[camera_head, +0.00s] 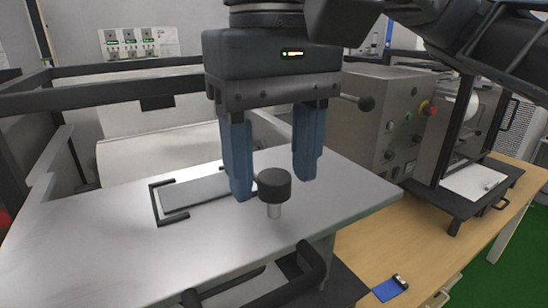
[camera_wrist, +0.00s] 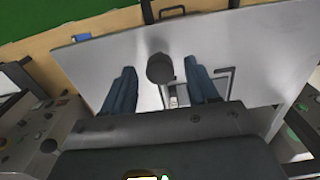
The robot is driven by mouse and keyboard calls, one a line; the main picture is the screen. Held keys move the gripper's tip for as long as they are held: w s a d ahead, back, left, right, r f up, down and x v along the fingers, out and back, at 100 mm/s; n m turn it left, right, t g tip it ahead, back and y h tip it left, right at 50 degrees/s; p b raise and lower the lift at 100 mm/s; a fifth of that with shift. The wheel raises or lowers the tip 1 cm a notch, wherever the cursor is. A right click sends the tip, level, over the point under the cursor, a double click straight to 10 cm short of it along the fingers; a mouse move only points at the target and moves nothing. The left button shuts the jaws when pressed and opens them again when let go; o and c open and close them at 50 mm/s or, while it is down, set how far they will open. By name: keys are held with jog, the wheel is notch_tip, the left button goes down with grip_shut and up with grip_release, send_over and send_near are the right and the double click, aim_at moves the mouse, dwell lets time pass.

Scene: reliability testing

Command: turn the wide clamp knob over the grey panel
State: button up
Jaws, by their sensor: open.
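The wide clamp knob (camera_head: 274,184) is a black round cap on a short pale stem, standing upright on the metal table top. It also shows in the wrist view (camera_wrist: 160,69), between and slightly beyond the fingers. The grey panel (camera_head: 181,190) lies flat on the table behind and left of the knob, with a black bracket handle at its left end; my finger hides part of its right side. My gripper (camera_head: 272,188) is open and empty, its two blue fingers pointing down on either side of the knob. The left finger looks close to the knob; I cannot tell if they touch.
The bare table top (camera_head: 90,240) is free at the left front. A black handle (camera_head: 265,285) juts from its front edge. A grey control box (camera_head: 385,120) with a red button stands at right, beside a black-framed machine. A blue item (camera_head: 388,289) lies on the wooden bench.

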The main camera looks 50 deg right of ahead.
aim_at(275, 176)
notch_tip(275, 176, up, 8)
jog(key=shift+f, duration=0.2)
dwell(0.7)
